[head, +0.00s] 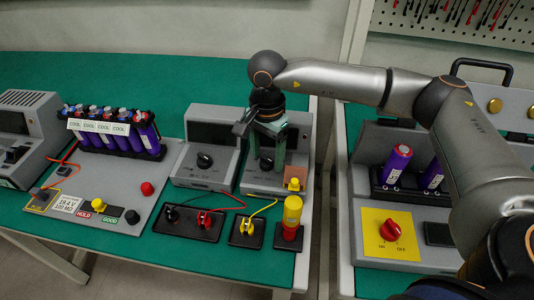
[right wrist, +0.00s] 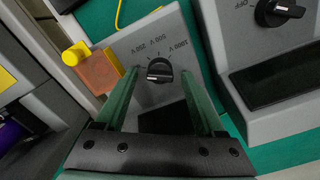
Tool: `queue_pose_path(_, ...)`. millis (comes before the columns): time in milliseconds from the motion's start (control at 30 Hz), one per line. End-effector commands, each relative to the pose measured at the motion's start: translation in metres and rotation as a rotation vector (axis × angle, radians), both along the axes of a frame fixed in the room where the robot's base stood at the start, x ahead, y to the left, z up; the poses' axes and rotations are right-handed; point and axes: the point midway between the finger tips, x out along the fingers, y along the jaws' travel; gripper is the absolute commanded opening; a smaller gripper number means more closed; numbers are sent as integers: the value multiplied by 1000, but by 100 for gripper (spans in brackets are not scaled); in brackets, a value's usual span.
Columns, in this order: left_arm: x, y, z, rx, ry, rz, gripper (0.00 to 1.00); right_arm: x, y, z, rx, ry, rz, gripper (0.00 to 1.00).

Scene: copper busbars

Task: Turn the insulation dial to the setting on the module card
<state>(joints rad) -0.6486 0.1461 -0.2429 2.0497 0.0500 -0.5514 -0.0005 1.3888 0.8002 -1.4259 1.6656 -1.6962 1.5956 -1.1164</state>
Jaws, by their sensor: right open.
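The insulation dial (right wrist: 160,70) is a black knob on a grey sloped panel, with the labels 250 V, 500 V and 1000 V around it. I cannot tell surely which label it points to. My right gripper (head: 266,157) points down over this meter (head: 292,150). In the right wrist view its two green fingers are open, one on each side of the dial; contact is not clear. A white card (head: 67,204) on the left fixture carries small print, roughly 19.4 V and 100 M. My left gripper is not in view.
A second meter (head: 205,157) with a black dial stands close at left; its OFF label shows in the wrist view. An orange block with a yellow knob (right wrist: 73,55) sits beside the dial. Probe holders (head: 246,232) and a yellow-red cylinder (head: 291,215) stand in front.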

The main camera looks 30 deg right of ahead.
Motion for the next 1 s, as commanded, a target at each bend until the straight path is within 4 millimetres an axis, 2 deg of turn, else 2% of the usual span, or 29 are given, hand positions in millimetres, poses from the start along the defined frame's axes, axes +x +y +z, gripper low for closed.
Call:
queue_pose_path(200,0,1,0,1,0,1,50,0,0,0,0,1,0,70)
queue_pose_path(800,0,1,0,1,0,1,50,0,0,0,1,1,0,2)
queue_pose_path(1000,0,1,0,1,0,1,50,0,0,0,1,1,0,0)
